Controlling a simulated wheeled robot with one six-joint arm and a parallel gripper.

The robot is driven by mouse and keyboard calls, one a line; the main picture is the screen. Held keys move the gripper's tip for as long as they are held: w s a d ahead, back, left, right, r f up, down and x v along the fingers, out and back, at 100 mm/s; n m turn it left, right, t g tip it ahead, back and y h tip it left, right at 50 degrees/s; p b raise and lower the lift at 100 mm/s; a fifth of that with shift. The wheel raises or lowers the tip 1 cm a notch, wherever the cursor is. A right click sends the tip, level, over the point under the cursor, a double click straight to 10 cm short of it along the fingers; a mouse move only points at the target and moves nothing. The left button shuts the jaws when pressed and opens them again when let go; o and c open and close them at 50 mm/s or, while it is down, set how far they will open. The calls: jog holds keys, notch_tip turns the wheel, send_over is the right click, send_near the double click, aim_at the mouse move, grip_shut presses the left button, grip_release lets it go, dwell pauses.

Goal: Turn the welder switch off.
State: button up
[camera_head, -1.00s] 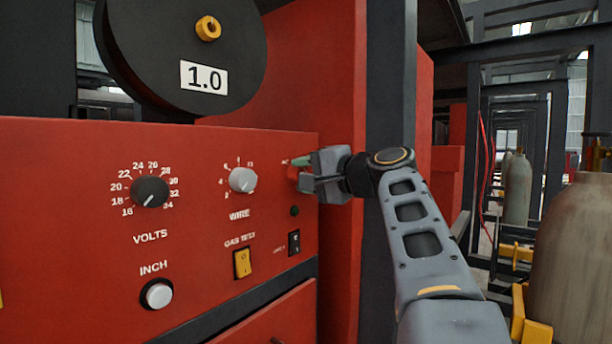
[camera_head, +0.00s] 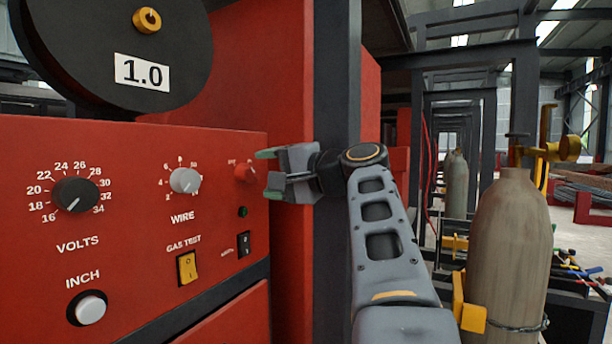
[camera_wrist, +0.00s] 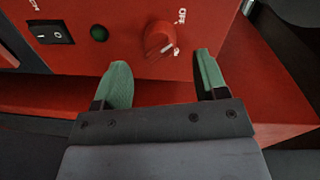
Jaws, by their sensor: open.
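The welder switch is a red rotary knob (camera_head: 246,173) at the upper right of the red welder panel. In the wrist view the knob (camera_wrist: 159,39) has an OFF label beside it. A pale pointer mark on the knob appears to face a smaller label rather than OFF, but it is too small to be sure. My gripper (camera_head: 267,173) is open and empty, just right of the knob and apart from it. In the wrist view its green fingertips (camera_wrist: 162,62) stand either side of the knob's line, short of it.
A dark green lamp (camera_head: 243,212) and a black rocker switch (camera_head: 243,244) sit below the knob. The WIRE dial (camera_head: 185,181) is to its left. A dark post (camera_head: 337,90) stands behind my arm. A gas cylinder (camera_head: 505,250) stands at the right.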

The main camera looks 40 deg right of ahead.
jog(key=v, duration=0.9)
jog(key=shift+s, duration=0.2)
jog(key=shift+d, duration=0.1)
